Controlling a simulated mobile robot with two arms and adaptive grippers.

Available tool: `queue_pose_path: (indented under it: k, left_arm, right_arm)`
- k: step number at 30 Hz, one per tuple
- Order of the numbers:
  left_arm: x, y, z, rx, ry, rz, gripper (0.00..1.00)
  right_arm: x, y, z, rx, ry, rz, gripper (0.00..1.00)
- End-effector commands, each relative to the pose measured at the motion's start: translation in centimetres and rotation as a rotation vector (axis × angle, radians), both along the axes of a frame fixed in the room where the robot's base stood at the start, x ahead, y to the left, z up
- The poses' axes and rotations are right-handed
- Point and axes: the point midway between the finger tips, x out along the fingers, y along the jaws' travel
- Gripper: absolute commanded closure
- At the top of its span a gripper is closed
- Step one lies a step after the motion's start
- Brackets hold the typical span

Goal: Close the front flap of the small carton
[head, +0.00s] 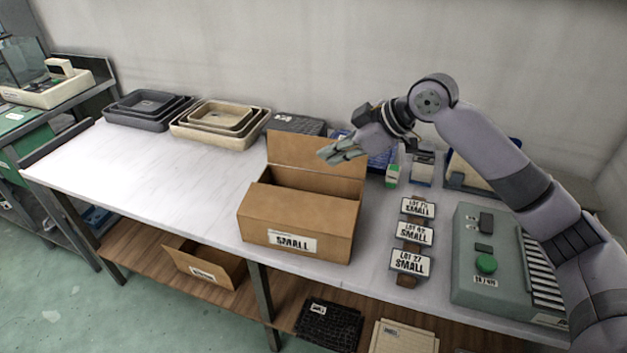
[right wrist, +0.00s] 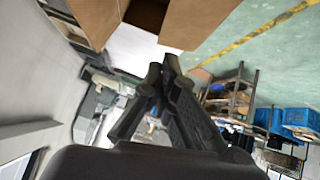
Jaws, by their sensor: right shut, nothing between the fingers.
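The small carton (head: 337,245) is a brown box with a "SMALL" label on its front, standing on the white bench. Its back flap (head: 300,150) stands upright. Its front flap (head: 300,208) appears folded inward, lying about level over the front part of the top. A dark gap shows between it and the back flap. My right gripper (head: 328,153) is shut and empty, above the back right part of the carton, apparently clear of it. In the right wrist view, the shut fingers (right wrist: 160,72) point toward the carton (right wrist: 205,18). My left gripper is out of view.
Nested grey trays (head: 147,108) and beige trays (head: 221,121) stand at the back left. Label blocks (head: 412,235) and a grey-green device (head: 485,285) stand right of the carton. An open box (head: 207,268) sits on the lower shelf. The bench left of the carton is clear.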

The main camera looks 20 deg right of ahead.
Motion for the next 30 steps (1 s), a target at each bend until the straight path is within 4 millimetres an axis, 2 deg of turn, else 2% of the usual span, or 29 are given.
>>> queue_pose_path:
  k: [5,15,18,22,30]
  left_arm:
    - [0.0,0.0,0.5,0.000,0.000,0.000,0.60]
    - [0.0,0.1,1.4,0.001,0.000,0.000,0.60]
    - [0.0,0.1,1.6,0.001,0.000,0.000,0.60]
    - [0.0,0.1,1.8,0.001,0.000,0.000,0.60]
    - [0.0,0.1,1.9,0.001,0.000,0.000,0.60]
  right_arm:
    - [1.1,1.5,-1.7,0.002,0.004,0.003,1.00]
    - [4.5,5.5,-6.6,0.002,0.001,0.001,1.00]
    - [4.7,5.2,-8.4,-0.001,0.004,-0.002,1.00]
    - [4.9,5.1,-9.8,0.000,0.001,-0.001,1.00]
    - [5.0,5.0,-10.6,0.000,-0.002,0.000,1.00]
